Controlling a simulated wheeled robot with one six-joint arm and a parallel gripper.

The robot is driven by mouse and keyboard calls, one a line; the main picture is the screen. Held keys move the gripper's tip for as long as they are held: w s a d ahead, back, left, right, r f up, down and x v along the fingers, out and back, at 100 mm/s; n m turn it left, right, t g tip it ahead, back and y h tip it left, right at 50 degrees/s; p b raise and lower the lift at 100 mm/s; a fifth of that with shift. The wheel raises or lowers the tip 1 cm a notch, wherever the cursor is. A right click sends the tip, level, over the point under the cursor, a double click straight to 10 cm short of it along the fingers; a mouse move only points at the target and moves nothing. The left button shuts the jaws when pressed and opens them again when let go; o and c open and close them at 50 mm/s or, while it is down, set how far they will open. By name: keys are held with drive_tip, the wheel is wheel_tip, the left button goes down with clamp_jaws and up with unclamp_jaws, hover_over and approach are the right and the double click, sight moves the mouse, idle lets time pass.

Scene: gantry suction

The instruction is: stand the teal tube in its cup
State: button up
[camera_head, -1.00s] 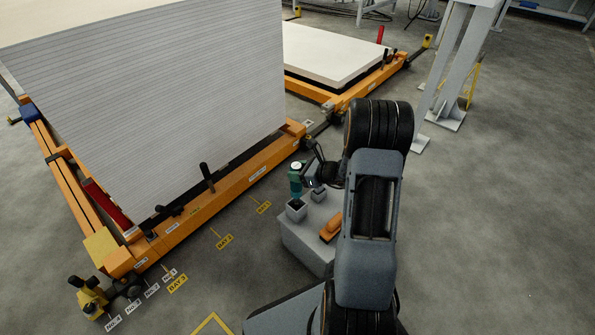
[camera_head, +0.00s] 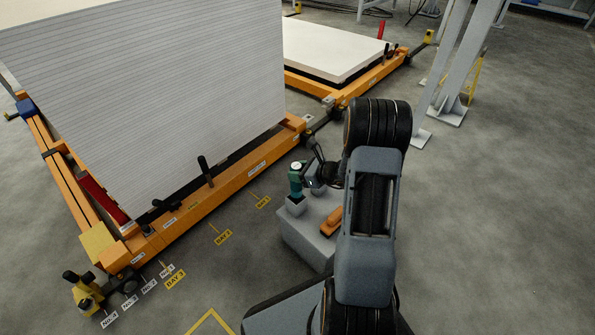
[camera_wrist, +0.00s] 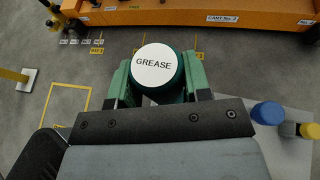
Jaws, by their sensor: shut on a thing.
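The teal tube (camera_head: 296,182) is upright, with a white top. In the wrist view its white lid reads GREASE (camera_wrist: 160,66). My gripper (camera_head: 303,178) is shut on the tube; its green fingers show on both sides of it in the wrist view. The cup is hidden in the wrist view.
The grey block (camera_head: 301,237) also carries an orange object (camera_head: 331,222). Blue-topped (camera_wrist: 268,112) and yellow-topped (camera_wrist: 308,130) items are at right in the wrist view. An orange cart (camera_head: 215,200) with a tall white sheet stack (camera_head: 170,90) stands close behind.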

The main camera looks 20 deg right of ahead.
drive_tip(key=shift+f+b, duration=1.45)
drive_tip(key=shift+f, duration=0.35)
drive_tip(key=o, duration=1.1)
drive_tip(key=p+v, duration=0.5)
drive_tip(key=v, duration=0.8)
drive_tip(key=shift+s+d+p, duration=0.25)
drive_tip(key=shift+d+p, duration=0.05)
drive_tip(key=shift+p, duration=0.05)
drive_tip(key=shift+r, duration=0.2)
